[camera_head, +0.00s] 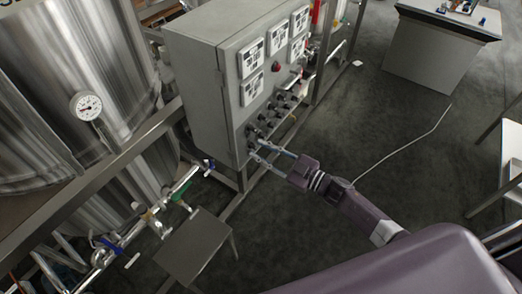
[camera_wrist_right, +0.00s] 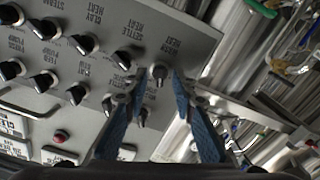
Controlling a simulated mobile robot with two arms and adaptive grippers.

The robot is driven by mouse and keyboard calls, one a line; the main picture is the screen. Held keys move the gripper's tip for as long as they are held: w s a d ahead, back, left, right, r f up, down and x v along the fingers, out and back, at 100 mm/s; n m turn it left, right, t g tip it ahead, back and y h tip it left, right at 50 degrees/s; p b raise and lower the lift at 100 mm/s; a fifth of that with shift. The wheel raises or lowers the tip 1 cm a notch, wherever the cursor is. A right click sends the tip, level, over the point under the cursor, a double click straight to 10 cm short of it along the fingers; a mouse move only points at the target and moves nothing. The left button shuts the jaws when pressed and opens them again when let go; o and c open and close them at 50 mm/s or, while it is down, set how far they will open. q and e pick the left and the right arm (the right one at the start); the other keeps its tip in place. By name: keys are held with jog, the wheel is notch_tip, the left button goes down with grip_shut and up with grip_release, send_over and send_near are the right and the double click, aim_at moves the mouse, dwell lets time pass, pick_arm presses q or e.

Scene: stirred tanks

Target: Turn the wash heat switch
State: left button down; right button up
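The wash heat switch (camera_wrist_right: 159,74) is a round knob on the grey control panel. Its label reads upside down in the right wrist view. My right gripper (camera_wrist_right: 162,80) points at the panel, with one blue-padded finger on each side of this knob and the fingertips apart. I cannot tell whether either finger touches it. In the head view my right gripper (camera_head: 258,149) reaches the lower near corner of the control cabinet (camera_head: 205,90); the knob is hard to make out there. My left gripper is out of view.
More black knobs, such as the kettle heat knob (camera_wrist_right: 121,59), sit close beside the fingers. A pressure gauge (camera_head: 86,106) is on the steel tank (camera_head: 60,60) at left. Dark floor lies open to the right.

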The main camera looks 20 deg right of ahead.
jog(key=v, duration=1.1)
jog(key=shift+s+d, duration=0.2)
jog(key=s+d+f+m+g+h, duration=0.1)
jog(key=s+d+f+m+h, duration=0.2)
jog(key=f, duration=0.7)
jog(key=s+d+f+m+g+h+b, duration=0.15)
jog(key=s+f+h, duration=0.3)
jog(key=f, duration=0.55)
jog(key=s+d+f+m+g+h, duration=0.2)
jog(key=s+f+m, duration=0.15)
jog(key=f, duration=0.65)
jog(key=s+a+f+g, duration=0.2)
jog(key=s+f, duration=0.3)
jog(key=s, duration=0.5)
jog(key=s+a+f+g+h, duration=0.1)
jog(key=s+a+f+g, duration=0.2)
jog(key=s+f, duration=0.3)
jog(key=s+a+f+m+g, duration=0.1)
jog(key=s+a+f+g, duration=0.2)
jog(key=s, duration=1)
notch_tip(320, 180, down, 2)
jog(key=shift+s+f+g, duration=0.2)
jog(key=shift+s+g, duration=0.1)
jog(key=shift+g, duration=0.05)
jog(key=shift+h, duration=0.25)
